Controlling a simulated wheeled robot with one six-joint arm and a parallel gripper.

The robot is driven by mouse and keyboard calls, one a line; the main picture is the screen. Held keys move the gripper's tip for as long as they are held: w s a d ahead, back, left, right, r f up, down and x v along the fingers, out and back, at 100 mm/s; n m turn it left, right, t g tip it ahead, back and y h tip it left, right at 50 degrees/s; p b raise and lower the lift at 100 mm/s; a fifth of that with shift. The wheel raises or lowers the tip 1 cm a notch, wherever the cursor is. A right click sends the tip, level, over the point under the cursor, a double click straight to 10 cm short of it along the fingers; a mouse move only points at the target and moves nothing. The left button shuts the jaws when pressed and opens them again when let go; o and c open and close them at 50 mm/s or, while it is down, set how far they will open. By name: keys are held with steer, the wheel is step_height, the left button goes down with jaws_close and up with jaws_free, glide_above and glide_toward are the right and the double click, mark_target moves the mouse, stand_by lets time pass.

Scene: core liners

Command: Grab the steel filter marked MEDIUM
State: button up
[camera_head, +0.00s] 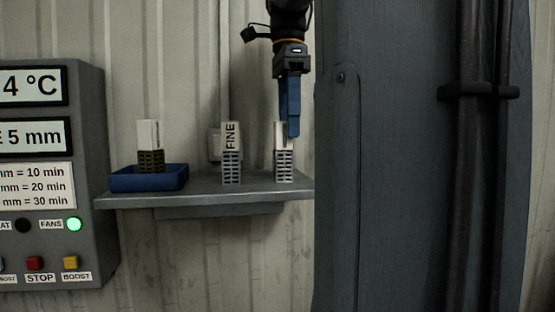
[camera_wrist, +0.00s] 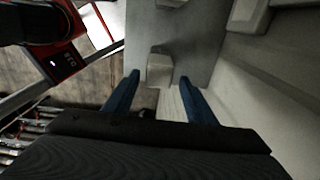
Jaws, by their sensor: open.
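A steel filter (camera_head: 284,168) with a pale top and slotted lower part stands upright at the right end of the shelf. My gripper's blue finger covers part of its top, and I cannot read any marking on it. My gripper (camera_head: 291,136) points down over this filter. In the wrist view the open gripper (camera_wrist: 160,79) has one finger on each side of the filter's top (camera_wrist: 159,68), which lies between or just beyond the fingertips; contact cannot be told.
The grey shelf (camera_head: 205,190) runs along the ribbed wall, with a pale block (camera_head: 214,143) behind the FINE filter. A control box (camera_head: 80,130) is at the left. A dark column (camera_head: 400,160) hides everything to the right.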

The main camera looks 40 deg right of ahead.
mark_target(283, 163)
steer(key=shift+w+a+f, duration=0.2)
steer(key=shift+a+f, duration=0.3)
steer(key=shift+f, duration=0.25)
steer(key=shift+a+f+p, duration=0.2)
steer(key=shift+f+p, duration=0.35)
steer(key=shift+f, duration=3.25)
steer(key=c, duration=1.2)
steer(key=shift+r, duration=0.1)
